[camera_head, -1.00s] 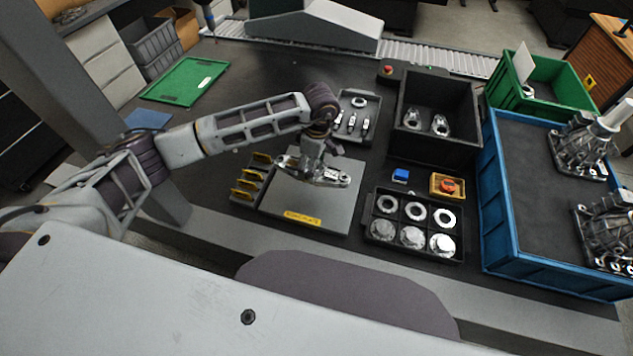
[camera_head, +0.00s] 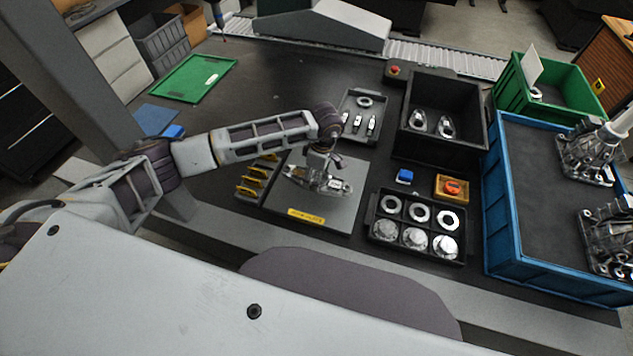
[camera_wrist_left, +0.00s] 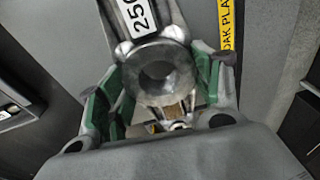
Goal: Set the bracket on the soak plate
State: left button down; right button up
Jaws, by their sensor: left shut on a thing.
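The soak plate (camera_head: 333,218) is a flat grey square plate with a yellow label on its front edge. The bracket (camera_head: 335,186) is a shiny metal part over the middle of the plate. My left gripper (camera_head: 318,175) is shut on it from above. In the left wrist view, the bracket (camera_wrist_left: 165,72) shows a round boss with a hole and a white label reading "250", between the green-padded fingers. The plate's yellow label (camera_wrist_left: 228,25) shows beyond. I cannot tell whether the bracket touches the plate. My right gripper is out of view.
Yellow racks (camera_head: 253,180) stand close left of the plate. A black tray of rings and discs (camera_head: 374,232) lies to its right. Behind are a small parts tray (camera_head: 344,128) and a deep black bin (camera_head: 440,150). A blue crate (camera_head: 502,210) stands at right.

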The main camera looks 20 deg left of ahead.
pick_arm(q)
jog(key=shift+f, duration=0.2)
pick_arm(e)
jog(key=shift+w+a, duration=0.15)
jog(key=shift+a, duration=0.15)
pick_arm(q)
jog(key=shift+f, duration=1.85)
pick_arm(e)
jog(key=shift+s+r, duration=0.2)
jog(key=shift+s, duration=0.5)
pick_arm(q)
jog(key=shift+f, duration=0.1)
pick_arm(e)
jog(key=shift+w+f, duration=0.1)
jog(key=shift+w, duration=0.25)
pick_arm(q)
jog(key=shift+c, duration=1.3)
grip_release()
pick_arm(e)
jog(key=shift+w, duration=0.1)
